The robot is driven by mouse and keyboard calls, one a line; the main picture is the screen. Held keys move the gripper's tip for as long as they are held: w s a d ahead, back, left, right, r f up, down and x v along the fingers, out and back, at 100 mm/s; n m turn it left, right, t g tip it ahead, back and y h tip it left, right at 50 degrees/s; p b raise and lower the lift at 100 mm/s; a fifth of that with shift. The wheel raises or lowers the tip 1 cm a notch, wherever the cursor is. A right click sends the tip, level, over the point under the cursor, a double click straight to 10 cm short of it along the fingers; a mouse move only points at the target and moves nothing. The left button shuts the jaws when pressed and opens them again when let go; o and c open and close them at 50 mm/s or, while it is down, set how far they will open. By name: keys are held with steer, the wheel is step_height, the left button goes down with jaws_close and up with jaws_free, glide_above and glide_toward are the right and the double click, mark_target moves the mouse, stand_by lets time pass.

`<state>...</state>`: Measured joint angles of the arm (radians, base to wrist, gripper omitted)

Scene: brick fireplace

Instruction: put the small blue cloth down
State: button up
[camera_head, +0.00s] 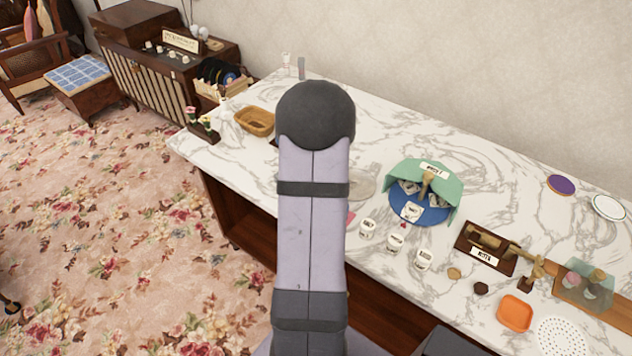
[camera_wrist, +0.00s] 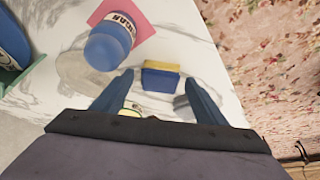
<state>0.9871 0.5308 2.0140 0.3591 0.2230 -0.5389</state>
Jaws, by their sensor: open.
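In the wrist view my gripper (camera_wrist: 159,80) is open, its two dark blue fingers spread over the pale marble top. A small blue piece with a yellow strip (camera_wrist: 160,80) lies between and just beyond the fingertips, apparently on the marble. I cannot tell whether it is the small blue cloth or a block. No finger visibly grips it. A small pale yellow thing (camera_wrist: 132,106) shows partly behind the gripper body. In the head view my arm hides the gripper and this spot.
A blue labelled cylinder (camera_wrist: 108,45) stands on a pink square (camera_wrist: 143,27) beside the left finger. The counter edge lies right of my gripper.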

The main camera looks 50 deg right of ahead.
steer(key=v, duration=1.1)
steer(key=shift+b, duration=0.45)
steer(key=shift+f, duration=0.1)
steer(key=w+a+f+n+y, duration=0.1)
steer(key=w+a+n, duration=0.1)
steer(key=a, duration=0.7)
steer(key=w+a+f+n+y, duration=0.1)
steer(key=w+a+n, duration=0.15)
steer(key=a, duration=0.75)
steer(key=s+a+f+n+g, duration=0.1)
steer(key=s+a+n, duration=0.1)
steer(key=a, duration=0.6)
steer(key=s+a+f+n+g+y, duration=0.1)
steer(key=s+a+n+g, duration=0.1)
steer(key=s+a, duration=0.3)
steer(key=a, duration=0.3)
steer(key=shift+s+a, duration=0.2)
steer(key=shift+a, duration=0.05)
steer(key=shift+n, duration=0.25)
